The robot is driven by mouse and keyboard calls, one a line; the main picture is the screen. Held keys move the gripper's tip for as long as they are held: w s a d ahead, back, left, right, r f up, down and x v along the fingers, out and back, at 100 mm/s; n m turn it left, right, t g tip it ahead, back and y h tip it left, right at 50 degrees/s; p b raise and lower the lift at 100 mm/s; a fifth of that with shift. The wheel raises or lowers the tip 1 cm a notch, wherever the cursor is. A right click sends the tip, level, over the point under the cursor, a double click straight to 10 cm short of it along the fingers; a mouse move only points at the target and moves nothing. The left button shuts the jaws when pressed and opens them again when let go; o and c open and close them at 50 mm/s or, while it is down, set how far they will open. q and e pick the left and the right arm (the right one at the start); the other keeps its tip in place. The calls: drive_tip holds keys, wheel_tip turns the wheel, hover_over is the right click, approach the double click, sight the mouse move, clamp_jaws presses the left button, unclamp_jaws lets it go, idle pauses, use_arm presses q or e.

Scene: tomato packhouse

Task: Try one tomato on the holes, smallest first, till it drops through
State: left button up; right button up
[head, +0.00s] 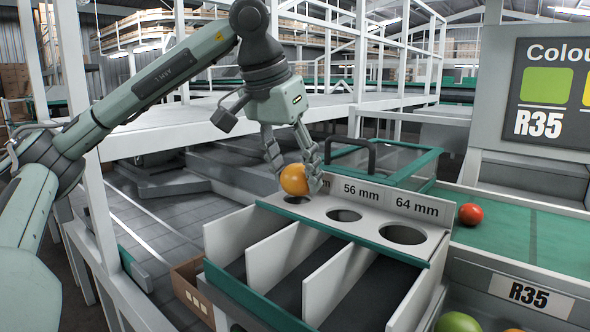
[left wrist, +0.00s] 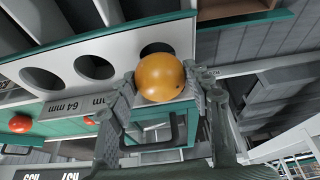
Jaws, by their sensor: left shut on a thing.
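My left gripper (head: 294,169) is shut on an orange tomato (head: 294,180), held over the left end of the sizing board (head: 374,232). The tomato also shows between the fingers in the left wrist view (left wrist: 161,77). The board has three round holes: the leftmost hole (head: 297,200) lies just below the tomato, the hole marked 56 mm (head: 344,215) is in the middle, and the largest, marked 64 mm (head: 403,234), is at the right. The leftmost label is mostly hidden by the tomato and fingers. My right gripper is not in view.
Open sloping lanes with white dividers (head: 322,284) run forward below the holes. A red tomato (head: 470,214) lies on the green belt (head: 530,240) at the right. A green crate with a dark handle (head: 410,163) stands behind the board. A cardboard box (head: 187,283) stands at lower left.

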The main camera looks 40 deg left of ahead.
sight(295, 165)
use_arm(q)
drive_tip(key=shift+f, duration=0.15)
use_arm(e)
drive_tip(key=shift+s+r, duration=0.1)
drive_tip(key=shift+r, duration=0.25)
use_arm(q)
drive_tip(key=o, duration=0.9)
idle(1.3)
drive_tip(key=shift+r+p, duration=2.75)
drive_tip(key=shift+r, duration=0.8)
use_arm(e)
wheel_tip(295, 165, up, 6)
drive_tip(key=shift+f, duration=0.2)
